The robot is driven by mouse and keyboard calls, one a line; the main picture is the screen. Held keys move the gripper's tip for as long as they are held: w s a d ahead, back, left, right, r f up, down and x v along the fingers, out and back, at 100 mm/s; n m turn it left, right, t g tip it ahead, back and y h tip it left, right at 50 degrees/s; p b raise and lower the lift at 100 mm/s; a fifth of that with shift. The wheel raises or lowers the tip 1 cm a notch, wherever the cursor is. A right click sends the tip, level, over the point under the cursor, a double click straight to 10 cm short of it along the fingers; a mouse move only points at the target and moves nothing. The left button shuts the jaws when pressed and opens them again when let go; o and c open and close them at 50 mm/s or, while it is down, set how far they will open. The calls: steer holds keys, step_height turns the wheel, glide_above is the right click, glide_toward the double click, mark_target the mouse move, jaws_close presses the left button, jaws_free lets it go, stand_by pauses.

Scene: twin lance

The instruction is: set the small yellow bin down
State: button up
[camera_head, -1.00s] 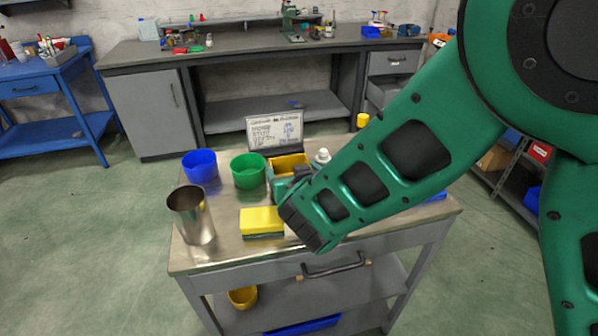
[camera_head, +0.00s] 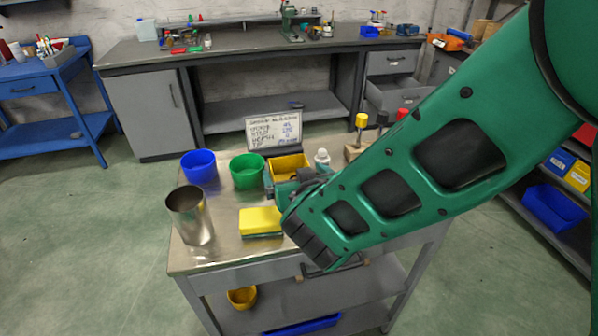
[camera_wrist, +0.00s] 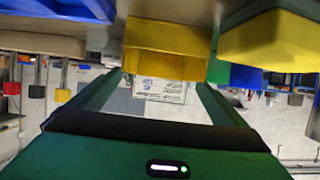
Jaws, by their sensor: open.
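The small yellow bin (camera_head: 290,162) appears to rest upright on the grey cart top, right of the green bowl. In the wrist view, which is upside down, the yellow bin (camera_wrist: 165,38) is straight ahead at upper middle. My gripper (camera_head: 292,182) is at the bin's near side, and the arm hides part of that side. In the wrist view my gripper (camera_wrist: 160,84) has its green fingers spread apart, one toward each side of the bin. I cannot tell whether they touch it.
A blue bowl (camera_head: 199,166), green bowl (camera_head: 247,171), metal cup (camera_head: 191,214) and yellow sponge-like block (camera_head: 260,221) stand on the cart top (camera_head: 225,249). A white bottle (camera_head: 322,158) is close right of the bin. A written board (camera_head: 274,131) stands behind. Bare cart top shows at front left.

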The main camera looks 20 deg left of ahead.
steer(key=v, duration=0.8)
steer(key=shift+s, duration=0.3)
steer(key=shift+d+r, duration=0.15)
steer(key=shift+d, duration=0.05)
